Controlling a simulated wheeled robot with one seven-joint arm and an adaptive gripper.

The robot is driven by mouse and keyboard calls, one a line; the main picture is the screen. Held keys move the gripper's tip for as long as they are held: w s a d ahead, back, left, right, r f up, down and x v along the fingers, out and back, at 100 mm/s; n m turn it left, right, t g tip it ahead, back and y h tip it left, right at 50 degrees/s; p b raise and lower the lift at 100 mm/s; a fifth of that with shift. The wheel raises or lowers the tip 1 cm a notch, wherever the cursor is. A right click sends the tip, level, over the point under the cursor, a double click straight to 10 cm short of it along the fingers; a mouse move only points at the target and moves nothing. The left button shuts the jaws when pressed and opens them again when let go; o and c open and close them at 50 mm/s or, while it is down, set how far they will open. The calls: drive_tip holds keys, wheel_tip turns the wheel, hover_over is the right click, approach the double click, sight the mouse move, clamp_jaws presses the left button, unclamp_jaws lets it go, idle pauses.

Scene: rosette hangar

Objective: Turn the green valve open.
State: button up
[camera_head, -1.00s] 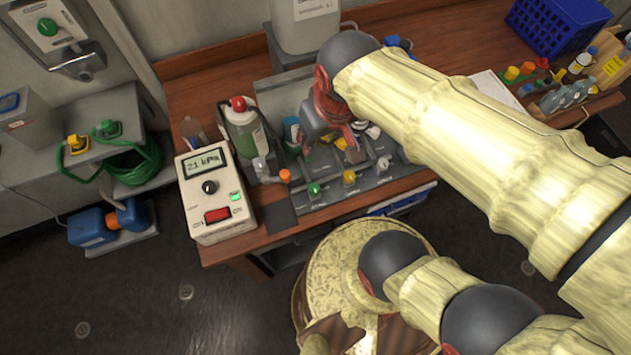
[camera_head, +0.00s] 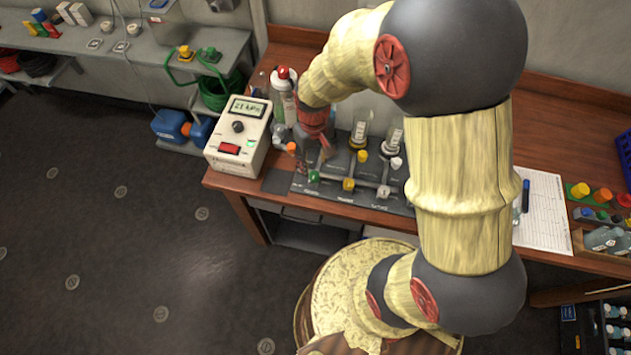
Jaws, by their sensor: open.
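The green valve (camera_head: 313,177) is a small green knob at the front left of a grey panel (camera_head: 352,199) on the wooden bench. A yellow knob (camera_head: 348,184) and a white knob (camera_head: 383,191) stand to its right in the same row. My gripper (camera_head: 321,163) points down over the panel's left part, just above and behind the green valve in the picture. Its red-brown fingers are open, and nothing shows between them. I cannot tell whether a finger touches the valve. My arm hides part of the panel's right side.
A pressure box (camera_head: 238,139) reading about 21 kPa stands left of the panel. A red-capped bottle (camera_head: 283,92) stands behind my gripper. Clear jars (camera_head: 361,131) stand at the panel's back. A paper sheet (camera_head: 542,212) lies to the right. An orange knob (camera_head: 292,148) is close left.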

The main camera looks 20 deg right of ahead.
sight(314, 175)
drive_tip(key=shift+d+f, duration=0.1)
drive_tip(key=shift+f, duration=0.1)
wheel_tip(314, 175, down, 7)
drive_tip(key=shift+w+f+b, duration=0.15)
drive_tip(key=shift+f+b, duration=0.05)
drive_tip(key=shift+b, duration=0.45)
drive_tip(key=shift+c, duration=1.3)
drive_tip(key=c, duration=0.7)
clamp_jaws()
